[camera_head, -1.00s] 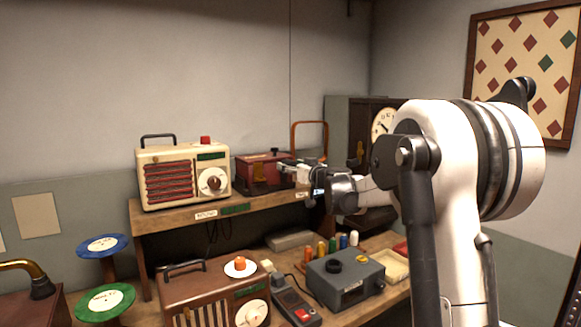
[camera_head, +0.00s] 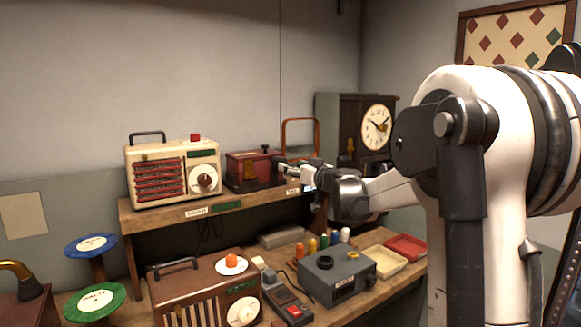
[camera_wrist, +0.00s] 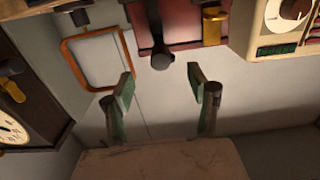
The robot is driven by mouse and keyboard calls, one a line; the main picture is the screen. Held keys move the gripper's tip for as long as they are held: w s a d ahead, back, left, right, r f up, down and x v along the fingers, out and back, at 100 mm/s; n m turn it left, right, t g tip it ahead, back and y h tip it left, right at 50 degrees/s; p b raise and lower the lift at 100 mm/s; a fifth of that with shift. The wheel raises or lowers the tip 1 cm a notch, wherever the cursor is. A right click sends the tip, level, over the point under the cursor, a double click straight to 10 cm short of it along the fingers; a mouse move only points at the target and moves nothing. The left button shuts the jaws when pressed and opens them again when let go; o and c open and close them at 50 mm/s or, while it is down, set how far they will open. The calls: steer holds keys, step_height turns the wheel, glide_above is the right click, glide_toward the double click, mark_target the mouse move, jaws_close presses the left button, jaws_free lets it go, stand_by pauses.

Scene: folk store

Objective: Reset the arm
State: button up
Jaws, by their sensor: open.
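My gripper (camera_head: 300,172) is at the upper shelf in the head view, small and partly blurred into its surroundings, just right of the dark red box (camera_head: 252,170). In the wrist view my gripper (camera_wrist: 161,90) has its two green-padded fingers wide apart, with nothing between them. The wrist picture is upside down. It shows the red box (camera_wrist: 178,22) with its dark knob and brass part, the orange-brown frame (camera_wrist: 68,62), and part of the cream radio (camera_wrist: 272,40). Whether the gripper touches anything is not clear in the head view.
The cream radio (camera_head: 160,178) stands on the upper shelf (camera_head: 150,219), and a clock (camera_head: 350,125) stands to the right. Below are a brown radio (camera_head: 200,287), a grey box (camera_head: 335,276), several spools and two trays (camera_head: 378,262). Green (camera_head: 95,303) and blue reels stand at left.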

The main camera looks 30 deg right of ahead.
steer(key=shift+s, duration=0.65)
